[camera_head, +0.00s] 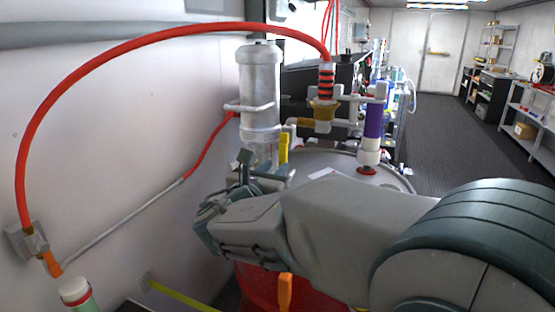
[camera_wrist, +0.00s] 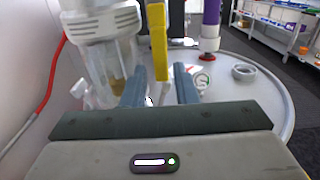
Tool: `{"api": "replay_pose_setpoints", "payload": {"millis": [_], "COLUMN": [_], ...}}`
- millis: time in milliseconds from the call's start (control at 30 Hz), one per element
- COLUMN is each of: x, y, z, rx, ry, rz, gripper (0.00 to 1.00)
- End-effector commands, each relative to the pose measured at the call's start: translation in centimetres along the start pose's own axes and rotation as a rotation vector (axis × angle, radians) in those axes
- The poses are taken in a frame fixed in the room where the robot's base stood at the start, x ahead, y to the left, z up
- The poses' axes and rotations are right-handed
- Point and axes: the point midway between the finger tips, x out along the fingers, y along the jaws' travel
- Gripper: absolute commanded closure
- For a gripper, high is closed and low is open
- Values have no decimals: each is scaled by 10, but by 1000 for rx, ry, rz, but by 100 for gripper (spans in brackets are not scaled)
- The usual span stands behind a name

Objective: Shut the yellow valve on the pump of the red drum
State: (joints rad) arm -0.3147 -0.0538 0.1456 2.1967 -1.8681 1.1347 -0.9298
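The red drum (camera_head: 268,288) stands behind my arm, with a grey lid (camera_head: 385,175) that also shows in the wrist view (camera_wrist: 275,100). The pump with its clear cylinder (camera_head: 260,90) rises from the lid; the cylinder is at the left in the wrist view (camera_wrist: 115,65). The yellow valve handle (camera_head: 283,148) points up and down beside the cylinder. In the wrist view the yellow handle (camera_wrist: 158,42) shows between and beyond the fingertips. My gripper (camera_wrist: 161,85) is open, with a gap on both sides of the handle; I see no clear contact. In the head view my arm partly hides the gripper.
A purple and white cylinder (camera_head: 373,125) and a gold fitting (camera_head: 324,112) stand on the drum's right. A red hose (camera_head: 150,42) arches overhead to the left wall. A gauge (camera_wrist: 202,80) lies low near the right finger. The right aisle is free.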

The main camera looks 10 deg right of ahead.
Motion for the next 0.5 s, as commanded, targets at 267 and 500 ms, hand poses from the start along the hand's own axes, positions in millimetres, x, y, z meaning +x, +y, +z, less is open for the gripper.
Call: {"api": "replay_pose_setpoints", "payload": {"millis": [267, 500], "x": [47, 59], "y": [0, 0], "z": [0, 0], "rx": [0, 1], "ry": [1, 1], "rz": [-1, -1], "gripper": [74, 74]}}
